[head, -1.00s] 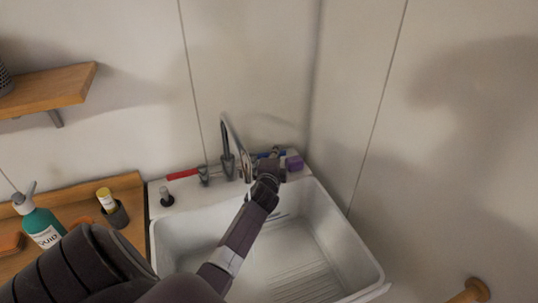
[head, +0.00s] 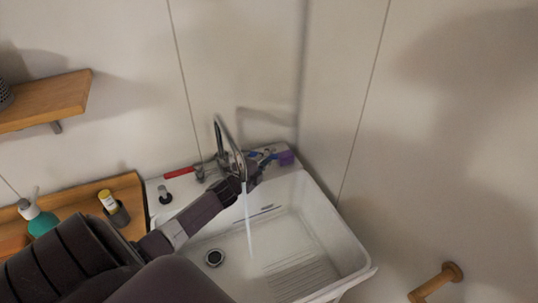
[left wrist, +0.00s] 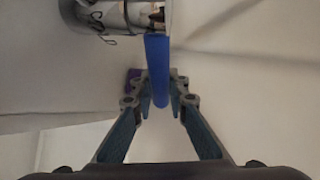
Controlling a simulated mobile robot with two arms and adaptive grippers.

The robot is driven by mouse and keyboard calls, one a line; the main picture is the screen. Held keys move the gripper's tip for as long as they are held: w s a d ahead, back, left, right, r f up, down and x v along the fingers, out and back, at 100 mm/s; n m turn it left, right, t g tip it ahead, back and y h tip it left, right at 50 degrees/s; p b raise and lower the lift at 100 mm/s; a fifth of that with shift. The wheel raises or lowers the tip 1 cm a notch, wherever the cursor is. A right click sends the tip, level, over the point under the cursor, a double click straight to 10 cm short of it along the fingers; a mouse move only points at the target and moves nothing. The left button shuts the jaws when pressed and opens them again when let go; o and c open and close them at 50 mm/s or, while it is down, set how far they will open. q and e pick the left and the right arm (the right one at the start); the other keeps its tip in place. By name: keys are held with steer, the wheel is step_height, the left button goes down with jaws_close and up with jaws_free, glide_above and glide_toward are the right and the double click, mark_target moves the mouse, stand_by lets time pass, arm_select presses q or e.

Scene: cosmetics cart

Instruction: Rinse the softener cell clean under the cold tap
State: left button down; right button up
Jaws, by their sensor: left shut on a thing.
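The blue lever also shows partly in the head view (head: 270,157), next to the gripper. A thin stream of water (head: 249,215) falls from the spout into the sink. I cannot make out a softener cell in either view. My right gripper is not in view.
A red tap lever (head: 180,171) lies left of the spout. A purple block (head: 286,158) sits at the sink's back right corner, close to the left gripper. A teal bottle (head: 42,223) and a yellow-topped item in a dark cup (head: 119,214) stand on the wooden counter (head: 130,187).

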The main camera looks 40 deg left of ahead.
arm_select(q)
steer(key=c, duration=1.8)
jaws_free()
steer(key=shift+w, duration=0.1)
steer(key=shift+c, duration=0.2)
steer(key=v, duration=1.2)
steer(key=shift+f, duration=0.15)
